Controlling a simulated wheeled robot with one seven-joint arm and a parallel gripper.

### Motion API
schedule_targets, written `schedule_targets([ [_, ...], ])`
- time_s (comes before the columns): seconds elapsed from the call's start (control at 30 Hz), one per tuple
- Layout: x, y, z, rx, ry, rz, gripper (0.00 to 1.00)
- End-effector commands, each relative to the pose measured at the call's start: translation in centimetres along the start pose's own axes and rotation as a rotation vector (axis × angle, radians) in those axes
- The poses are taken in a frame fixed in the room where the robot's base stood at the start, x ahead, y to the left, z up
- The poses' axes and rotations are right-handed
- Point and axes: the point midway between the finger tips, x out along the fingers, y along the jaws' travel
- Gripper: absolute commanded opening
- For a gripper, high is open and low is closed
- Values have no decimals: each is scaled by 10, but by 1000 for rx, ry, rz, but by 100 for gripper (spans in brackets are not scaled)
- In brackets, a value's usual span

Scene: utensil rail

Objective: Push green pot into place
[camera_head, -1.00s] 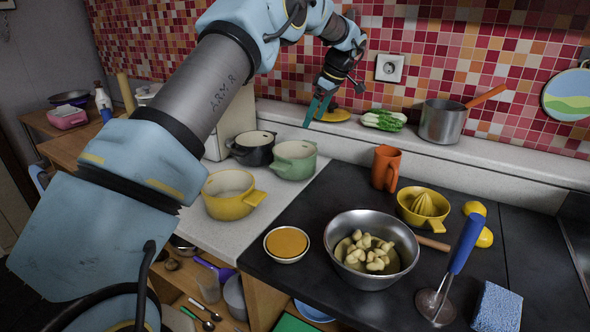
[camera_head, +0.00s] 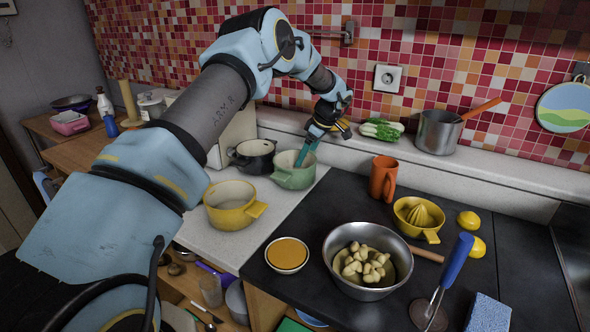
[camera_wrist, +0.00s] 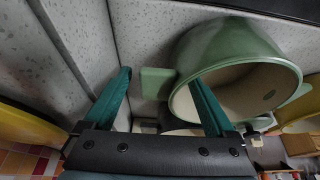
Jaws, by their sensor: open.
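The green pot (camera_head: 292,178) stands upright on the pale counter, close to the back ledge and right of the black pot. In the wrist view the pot (camera_wrist: 225,48) shows its open mouth and a side handle (camera_wrist: 157,82). My gripper (camera_head: 304,157) is open and reaches down at the pot's back right rim. In the wrist view my gripper (camera_wrist: 161,78) has its teal fingers apart, with the handle between them. One finger overlaps the pot's mouth and the other is outside it. I cannot tell whether either finger touches the pot.
The black pot (camera_head: 252,157) is close on the left, and the yellow pot (camera_head: 231,214) stands in front. The raised ledge (camera_head: 430,158) runs behind, holding a leafy vegetable (camera_head: 382,129) and a saucepan (camera_head: 438,132). An orange mug (camera_head: 383,179) stands to the right on the dark worktop.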

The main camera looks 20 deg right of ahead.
Motion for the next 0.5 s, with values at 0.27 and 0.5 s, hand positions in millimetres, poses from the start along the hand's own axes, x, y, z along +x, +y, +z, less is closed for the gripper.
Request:
schedule_targets([
  [0.27,2,0,0,0,0,2,89],
  [0.5,2,0,0,0,0,1,62],
])
